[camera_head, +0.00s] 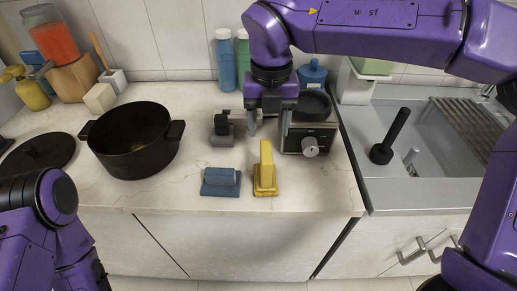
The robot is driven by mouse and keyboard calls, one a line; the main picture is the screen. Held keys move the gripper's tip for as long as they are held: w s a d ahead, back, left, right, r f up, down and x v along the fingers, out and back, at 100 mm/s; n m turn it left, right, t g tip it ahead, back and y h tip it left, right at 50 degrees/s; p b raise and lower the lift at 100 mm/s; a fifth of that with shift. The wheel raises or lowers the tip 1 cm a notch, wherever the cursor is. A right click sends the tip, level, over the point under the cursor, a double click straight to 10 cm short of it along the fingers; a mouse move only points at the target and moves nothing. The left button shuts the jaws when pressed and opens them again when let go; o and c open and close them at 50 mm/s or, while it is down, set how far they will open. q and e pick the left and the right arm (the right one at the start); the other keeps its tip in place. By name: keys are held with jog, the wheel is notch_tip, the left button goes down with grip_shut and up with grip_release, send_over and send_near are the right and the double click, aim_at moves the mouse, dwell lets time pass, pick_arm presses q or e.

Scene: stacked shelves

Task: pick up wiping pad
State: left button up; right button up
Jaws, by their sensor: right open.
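Three pad-like things with raised handles are on the counter: a yellow one (265,180), a blue one (221,183) to its left, and a grey one (222,135) with a dark top farther back. I cannot tell which the task calls the wiping pad. My right gripper (269,125) points down with its fingers apart and nothing between them. It appears above and behind the yellow pad, apart from it. My left arm shows at the lower left, but its gripper is not in view.
A black pot (132,150) stands left of the pads. A small appliance (311,142) with a round knob is close to the right gripper's right. Blue (226,65) and green bottles stand behind. A sink (430,135) is at the right. The counter's front strip is clear.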

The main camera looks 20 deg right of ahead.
aim_at(266, 150)
jog(key=shift+w+f, duration=0.7)
jog(key=shift+f, duration=0.35)
jog(key=f, duration=0.1)
jog(key=s+f, duration=0.1)
jog(key=f, duration=0.1)
jog(key=shift+s+a+p, duration=0.1)
jog(key=shift+s+p, duration=0.2)
jog(key=shift+p, duration=0.05)
jog(key=f, duration=0.2)
jog(key=f+p, duration=0.1)
jog(key=f, duration=0.1)
jog(key=shift+w+f, duration=0.2)
jog(key=shift+f, duration=0.1)
jog(key=shift+s+f, duration=0.1)
jog(key=shift+f, duration=0.35)
pick_arm(q)
jog(key=shift+w+r, duration=0.25)
jog(key=shift+r, duration=0.7)
pick_arm(e)
grip_shut()
